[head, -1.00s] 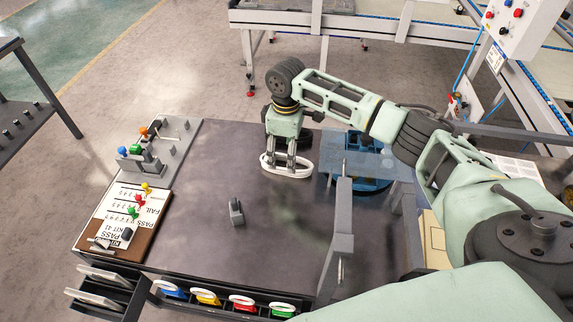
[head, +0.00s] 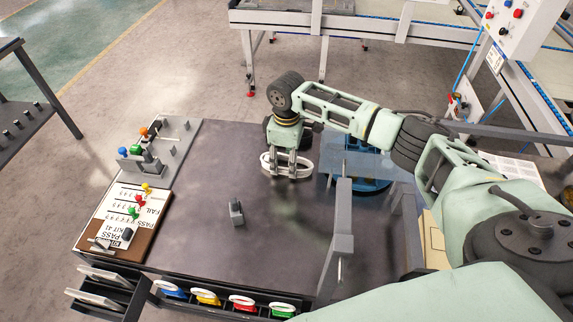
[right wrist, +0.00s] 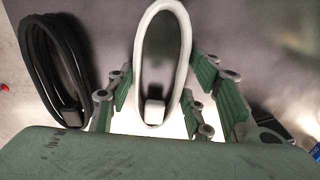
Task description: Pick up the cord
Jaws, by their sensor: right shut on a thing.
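The white looped cord (head: 303,164) is at the far middle of the dark worktable. My right gripper (head: 288,176) reaches down from above and is shut on this cord, with the loop around its fingers in the head view. In the right wrist view the white cord (right wrist: 186,52) stands out as a long loop between the green fingers (right wrist: 155,112), with a white block at its near end. A black looped cord (right wrist: 40,60) lies to the left there. Whether the white cord is clear of the table is hard to tell. My left gripper is not in view.
A small grey fixture (head: 237,212) stands mid-table. A blue holder (head: 372,180) sits behind a clear panel on the right. A kit board (head: 125,215) and a knobbed grey rack (head: 165,150) line the left side.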

